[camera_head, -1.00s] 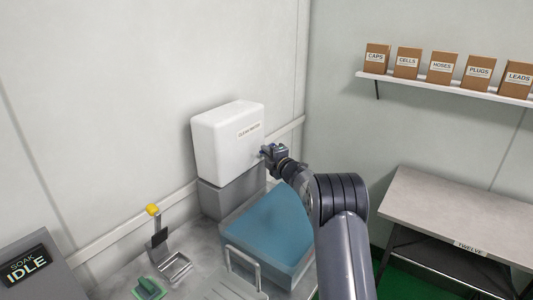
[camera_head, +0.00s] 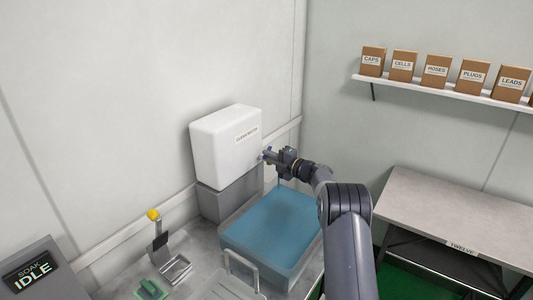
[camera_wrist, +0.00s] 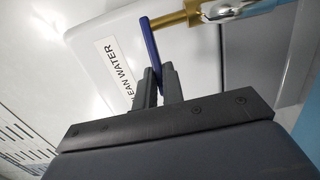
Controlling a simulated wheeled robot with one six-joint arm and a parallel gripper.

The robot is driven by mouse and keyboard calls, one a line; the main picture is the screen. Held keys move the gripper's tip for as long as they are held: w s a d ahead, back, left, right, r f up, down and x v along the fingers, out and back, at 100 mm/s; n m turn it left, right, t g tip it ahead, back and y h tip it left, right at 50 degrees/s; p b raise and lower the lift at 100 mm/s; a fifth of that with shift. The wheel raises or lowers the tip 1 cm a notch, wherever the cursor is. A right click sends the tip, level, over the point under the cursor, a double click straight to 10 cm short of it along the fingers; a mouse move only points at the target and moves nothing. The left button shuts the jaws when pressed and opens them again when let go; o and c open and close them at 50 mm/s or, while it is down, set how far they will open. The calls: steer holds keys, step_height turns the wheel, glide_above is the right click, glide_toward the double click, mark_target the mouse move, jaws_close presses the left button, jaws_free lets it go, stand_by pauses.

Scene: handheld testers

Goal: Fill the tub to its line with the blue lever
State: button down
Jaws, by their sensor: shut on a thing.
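The blue lever (camera_wrist: 150,48) sits on a brass tap (camera_wrist: 178,18) at the white tank's side. My gripper (camera_wrist: 158,82) is shut on the lever, with the lever between its two dark fingers in the wrist view. In the head view my gripper (camera_head: 270,154) is beside the tank's right face, and the lever is a tiny blue spot there. The tub (camera_head: 232,246) stands below, with blue water (camera_head: 275,220) in it. I cannot make out the fill line. A pale, clear shape near the brass spout shows in the wrist view; I cannot tell whether it is flowing water.
The white tank (camera_head: 222,150), labelled CLEAN WATER, stands on a grey block (camera_head: 222,202). A yellow-knobbed lever (camera_head: 153,215) and a green part (camera_head: 150,289) are at left. A panel (camera_head: 28,270) reads SOAK IDLE. A bench (camera_head: 450,215) and shelf of boxes are at right.

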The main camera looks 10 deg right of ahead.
steer(key=shift+d+r+n+g+y, duration=0.1)
steer(key=shift+d+n+g+y, duration=0.1)
steer(key=shift+n+g+y, duration=0.25)
steer(key=c, duration=1.5)
jaws_free()
steer(key=shift+s, duration=0.1)
steer(key=b+v, duration=0.2)
steer(key=v, duration=0.8)
steer(key=shift+s+d, duration=0.2)
steer(key=shift+d, duration=0.15)
